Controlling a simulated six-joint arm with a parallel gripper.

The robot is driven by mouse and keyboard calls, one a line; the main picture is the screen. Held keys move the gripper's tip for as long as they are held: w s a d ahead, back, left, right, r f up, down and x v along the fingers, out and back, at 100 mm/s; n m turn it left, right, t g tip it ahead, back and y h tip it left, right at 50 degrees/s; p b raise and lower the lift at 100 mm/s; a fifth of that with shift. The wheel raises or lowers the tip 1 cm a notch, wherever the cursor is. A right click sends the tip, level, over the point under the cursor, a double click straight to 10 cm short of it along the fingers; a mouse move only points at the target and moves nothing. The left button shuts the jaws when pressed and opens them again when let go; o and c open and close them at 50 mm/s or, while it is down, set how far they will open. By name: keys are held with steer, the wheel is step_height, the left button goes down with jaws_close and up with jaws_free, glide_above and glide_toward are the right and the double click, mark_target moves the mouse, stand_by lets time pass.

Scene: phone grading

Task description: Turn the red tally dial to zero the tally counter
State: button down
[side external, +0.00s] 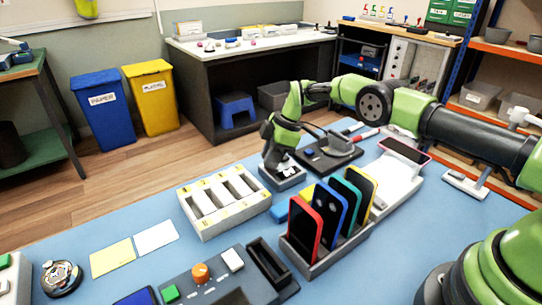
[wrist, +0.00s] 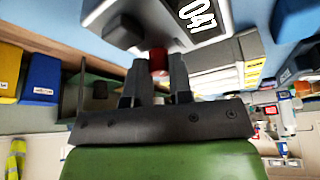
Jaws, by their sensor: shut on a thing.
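The tally counter (wrist: 228,32) is a grey box at the top of the wrist view, its display (wrist: 197,13) reading 047, turned in the picture. The red tally dial (wrist: 158,60) sits between the two dark fingertips of my gripper (wrist: 157,68), which is shut on it. In the side external view my gripper (side external: 284,165) points down at the tally counter (side external: 280,183) on the blue table, and the dial is hidden there.
A white tray with several slots (side external: 222,221) stands just left of the counter. A rack (side external: 310,264) of upright phones stands close in front. A dark device (side external: 325,158) lies behind to the right.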

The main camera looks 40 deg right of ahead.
steer(key=shift+s+m, duration=0.1)
steer(key=shift+m, duration=0.2)
steer(key=m+t, duration=0.1)
steer(key=m, duration=0.2)
steer(key=m+h, duration=0.1)
steer(key=m, duration=0.2)
steer(key=shift+a+t+h, duration=0.1)
steer(key=shift+t+h, duration=0.2)
steer(key=shift+t, duration=0.1)
steer(key=m+h, duration=0.1)
steer(key=m, duration=0.2)
steer(key=shift+m+t, duration=0.3)
steer(key=shift+m+h, duration=0.7)
steer(key=shift+m, duration=0.9)
steer(key=c, duration=1.3)
jaws_free()
